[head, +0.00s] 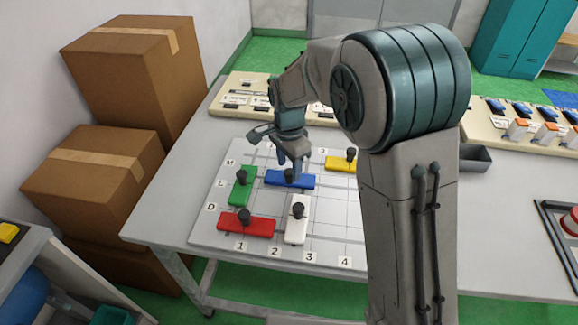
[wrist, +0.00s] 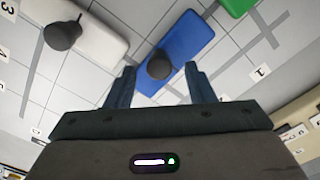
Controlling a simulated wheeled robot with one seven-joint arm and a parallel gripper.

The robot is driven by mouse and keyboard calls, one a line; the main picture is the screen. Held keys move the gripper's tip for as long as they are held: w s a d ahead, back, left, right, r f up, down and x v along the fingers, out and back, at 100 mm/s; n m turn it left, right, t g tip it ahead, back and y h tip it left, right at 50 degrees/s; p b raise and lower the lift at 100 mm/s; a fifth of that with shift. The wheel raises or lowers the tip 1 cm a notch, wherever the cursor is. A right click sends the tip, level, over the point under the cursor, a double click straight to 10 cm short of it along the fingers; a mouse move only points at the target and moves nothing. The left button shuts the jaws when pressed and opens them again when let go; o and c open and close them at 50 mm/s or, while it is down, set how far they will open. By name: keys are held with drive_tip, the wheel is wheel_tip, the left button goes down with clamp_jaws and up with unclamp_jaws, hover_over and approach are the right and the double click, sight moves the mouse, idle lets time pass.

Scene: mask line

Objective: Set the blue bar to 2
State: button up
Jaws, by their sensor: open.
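The blue bar (head: 305,183) lies flat on the gridded board (head: 335,215), lengthwise across the picture, with a dark round knob on top. It also shows in the wrist view (wrist: 185,45), where its dark knob lies between my finger tips. My gripper (head: 291,170) is open and low over the bar; in the wrist view (wrist: 160,70) one finger is on each side of the knob. I cannot tell whether the fingers touch it. The number labels 1 to 4 run along the near board edge, with the 2 (head: 275,252) below the blue bar.
A green bar (head: 239,192) stands left of the blue bar, a red bar (head: 240,229) and a white bar (head: 293,229) are nearer, and a yellow bar (head: 338,163) is at the upper right. Cardboard boxes (head: 100,175) stand left of the table. My arm hides the board's right part.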

sight(289, 171)
wheel_tip(289, 171, up, 13)
drive_tip(key=shift+f, duration=0.2)
idle(0.5)
drive_tip(key=s+d+r+n+t+p, duration=0.1)
drive_tip(key=s+d+r+n+p, duration=0.2)
drive_tip(key=s+d, duration=0.7)
drive_tip(key=s+d+f+n+t, duration=0.1)
drive_tip(key=s+d+f+n, duration=0.2)
drive_tip(key=s+d+n, duration=0.3)
drive_tip(key=s+d, duration=0.4)
drive_tip(key=shift+s+n+t, duration=0.25)
drive_tip(key=shift+n+t, duration=0.15)
drive_tip(key=shift+f, duration=0.1)
idle(0.6)
